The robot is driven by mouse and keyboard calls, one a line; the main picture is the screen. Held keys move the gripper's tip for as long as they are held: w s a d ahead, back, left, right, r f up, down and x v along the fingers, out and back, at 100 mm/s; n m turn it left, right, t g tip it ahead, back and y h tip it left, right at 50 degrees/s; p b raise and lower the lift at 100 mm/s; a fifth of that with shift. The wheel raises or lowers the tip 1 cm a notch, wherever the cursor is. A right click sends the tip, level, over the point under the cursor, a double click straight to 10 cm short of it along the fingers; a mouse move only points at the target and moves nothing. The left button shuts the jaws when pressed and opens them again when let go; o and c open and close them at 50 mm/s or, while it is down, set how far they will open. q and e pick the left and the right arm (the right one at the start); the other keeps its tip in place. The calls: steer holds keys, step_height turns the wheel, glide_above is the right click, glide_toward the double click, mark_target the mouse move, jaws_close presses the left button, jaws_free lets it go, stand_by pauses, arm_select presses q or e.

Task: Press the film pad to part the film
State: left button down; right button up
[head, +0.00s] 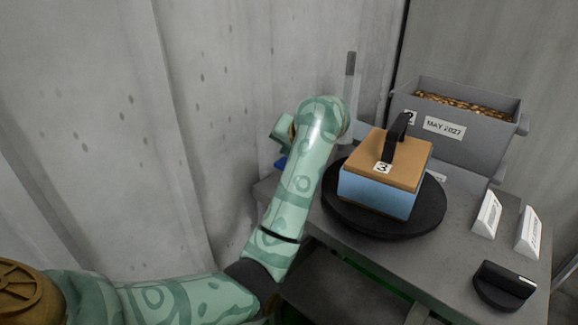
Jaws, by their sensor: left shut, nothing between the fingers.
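My left arm (300,185) rises from the lower left and bends at the wrist, beside the turntable. My left gripper (281,161) shows only as a small part behind the wrist; it is shut and empty, and its fingertips are mostly hidden. It is left of the box and apart from it. The box (375,193) has blue sides, an orange-brown lid marked 3 and a black strap on top. It stands on a black round turntable (435,208). I cannot make out the film pad or the film for certain. My right gripper is not in view.
A grey bin (478,133) labelled MAY 2027, full of brown pieces, stands behind the box. A grey post (350,75) rises behind my wrist. Two white label stands (487,214) and a black block on a round base (505,284) stand at right on the grey table (430,262).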

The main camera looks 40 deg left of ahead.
arm_select(q)
steer(key=shift+s+r, duration=0.1)
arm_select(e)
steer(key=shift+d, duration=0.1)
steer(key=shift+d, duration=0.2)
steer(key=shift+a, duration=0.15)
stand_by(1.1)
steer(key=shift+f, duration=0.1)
arm_select(q)
steer(key=shift+f+b, duration=0.55)
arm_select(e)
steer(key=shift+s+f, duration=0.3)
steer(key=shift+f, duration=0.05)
arm_select(q)
steer(key=shift+r, duration=0.15)
